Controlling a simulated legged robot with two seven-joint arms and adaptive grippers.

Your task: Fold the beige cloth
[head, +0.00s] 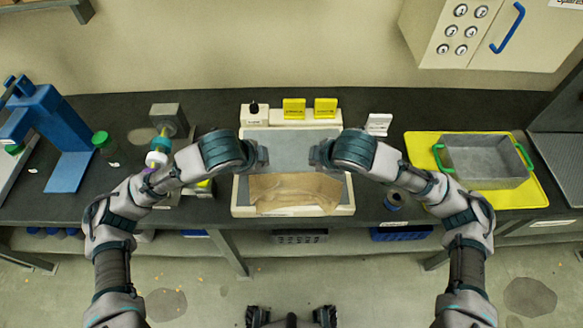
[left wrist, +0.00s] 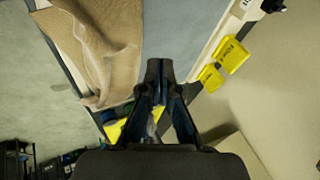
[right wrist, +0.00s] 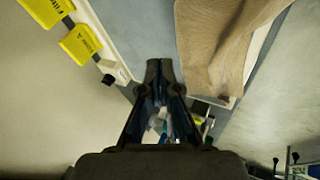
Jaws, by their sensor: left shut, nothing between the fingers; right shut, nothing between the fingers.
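The beige cloth (head: 296,192) lies on the front half of a pale tray with a grey bed (head: 290,140). Its far edge runs roughly straight across the bed, and its near edge is uneven. It also shows in the left wrist view (left wrist: 100,45) and the right wrist view (right wrist: 220,45), with raised wrinkles. My left gripper (head: 262,158) is shut and empty above the left side of the bed, beyond the cloth. My right gripper (head: 318,156) is shut and empty above the right side of the bed, also beyond the cloth. Both appear apart from the cloth.
Two yellow tags (head: 294,109) stand behind the tray. A grey bin with green handles (head: 487,160) sits on a yellow mat (head: 420,148) at right. A blue press (head: 62,130) and a green-capped jar (head: 106,146) are at left. A dark spool (head: 393,202) stands near the front edge.

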